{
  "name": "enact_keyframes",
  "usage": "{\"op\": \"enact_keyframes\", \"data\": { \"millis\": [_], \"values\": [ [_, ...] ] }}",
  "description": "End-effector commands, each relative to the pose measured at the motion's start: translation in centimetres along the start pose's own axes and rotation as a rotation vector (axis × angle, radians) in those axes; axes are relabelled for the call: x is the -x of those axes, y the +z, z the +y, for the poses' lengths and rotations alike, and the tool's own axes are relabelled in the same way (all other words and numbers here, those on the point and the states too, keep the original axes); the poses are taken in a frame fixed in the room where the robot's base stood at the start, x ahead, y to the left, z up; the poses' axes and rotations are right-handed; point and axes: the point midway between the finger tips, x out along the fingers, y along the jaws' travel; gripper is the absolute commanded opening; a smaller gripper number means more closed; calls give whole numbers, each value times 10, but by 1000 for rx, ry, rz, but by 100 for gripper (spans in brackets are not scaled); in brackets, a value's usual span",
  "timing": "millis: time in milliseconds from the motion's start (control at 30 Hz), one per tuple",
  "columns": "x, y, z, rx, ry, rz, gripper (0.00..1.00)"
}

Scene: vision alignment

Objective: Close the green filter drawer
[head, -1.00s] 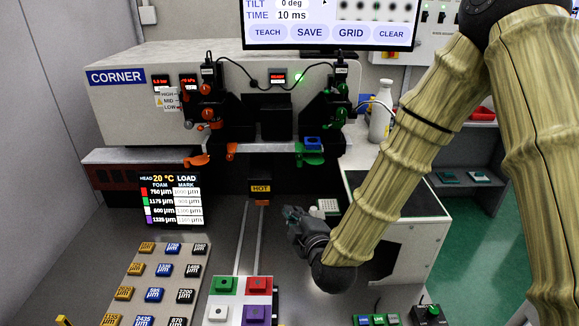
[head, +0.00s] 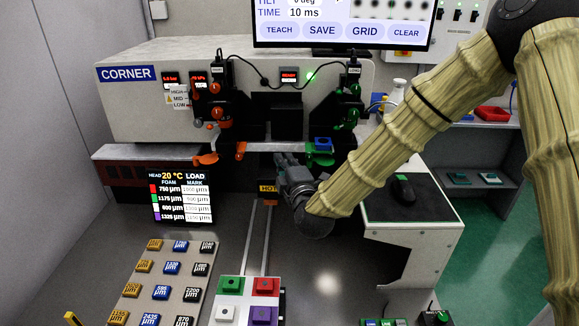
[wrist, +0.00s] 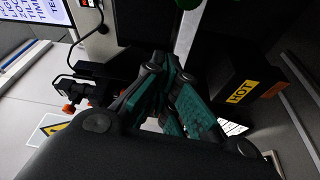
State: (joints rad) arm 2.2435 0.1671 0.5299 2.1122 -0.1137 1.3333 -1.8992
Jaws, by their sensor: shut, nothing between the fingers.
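The green filter drawer (head: 319,160) sticks out from the lower front of the right-hand green-knobbed unit in the head view, with a blue block (head: 323,144) on it. My gripper (head: 285,160) is shut and empty, just left of the drawer and above the HOT-labelled block (head: 268,189). I cannot tell its exact depth from the drawer. In the wrist view, the dark green fingers (wrist: 168,88) are together in mid-picture. A green part (wrist: 187,3) shows at the top edge, too cropped to name; the drawer is not clear there.
An orange drawer (head: 205,159) hangs from the left-hand unit. The HOT block also shows in the wrist view (wrist: 243,90). Colour-button panel (head: 248,298) and labelled tile board (head: 165,285) lie in front.

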Motion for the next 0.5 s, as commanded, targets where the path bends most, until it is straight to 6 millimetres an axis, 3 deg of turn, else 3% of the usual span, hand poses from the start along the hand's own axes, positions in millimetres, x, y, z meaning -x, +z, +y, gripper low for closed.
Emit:
{"op": "enact_keyframes", "data": {
  "millis": [67, 500],
  "values": [
    [-12, 0, 2, -2, 0, 0, 0],
    [0, 32, 0, -2, -1, 0, 0]
  ]
}}
